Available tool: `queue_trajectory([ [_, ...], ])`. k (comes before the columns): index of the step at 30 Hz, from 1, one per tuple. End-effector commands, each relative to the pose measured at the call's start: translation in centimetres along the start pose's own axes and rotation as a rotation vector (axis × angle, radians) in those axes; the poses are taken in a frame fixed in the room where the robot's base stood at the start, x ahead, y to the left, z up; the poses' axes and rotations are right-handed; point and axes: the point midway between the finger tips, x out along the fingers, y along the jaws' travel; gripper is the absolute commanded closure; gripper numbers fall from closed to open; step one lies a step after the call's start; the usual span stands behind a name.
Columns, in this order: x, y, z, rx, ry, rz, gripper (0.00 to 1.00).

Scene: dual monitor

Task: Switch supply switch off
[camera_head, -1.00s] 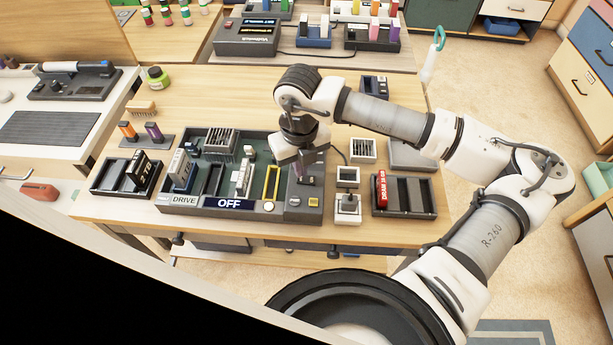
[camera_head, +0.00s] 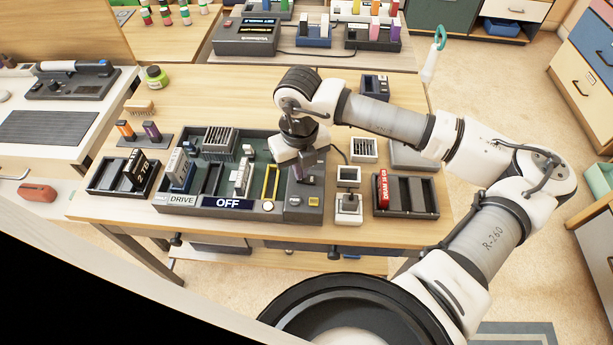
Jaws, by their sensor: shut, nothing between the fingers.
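The wrist hides the back of this section.
A small white box (camera_head: 348,207) with a knob stands just right of the panel. Another dark tray (camera_head: 122,178) is at the left. The table's back middle (camera_head: 215,95) is mostly clear.

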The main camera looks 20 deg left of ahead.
Motion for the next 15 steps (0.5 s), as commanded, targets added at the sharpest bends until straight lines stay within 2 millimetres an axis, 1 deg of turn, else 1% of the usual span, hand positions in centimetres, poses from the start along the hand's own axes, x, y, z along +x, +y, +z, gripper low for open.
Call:
queue_trajectory([
  [15,0.55,0.00,-0.02,0.000,0.001,0.000,1.00],
])
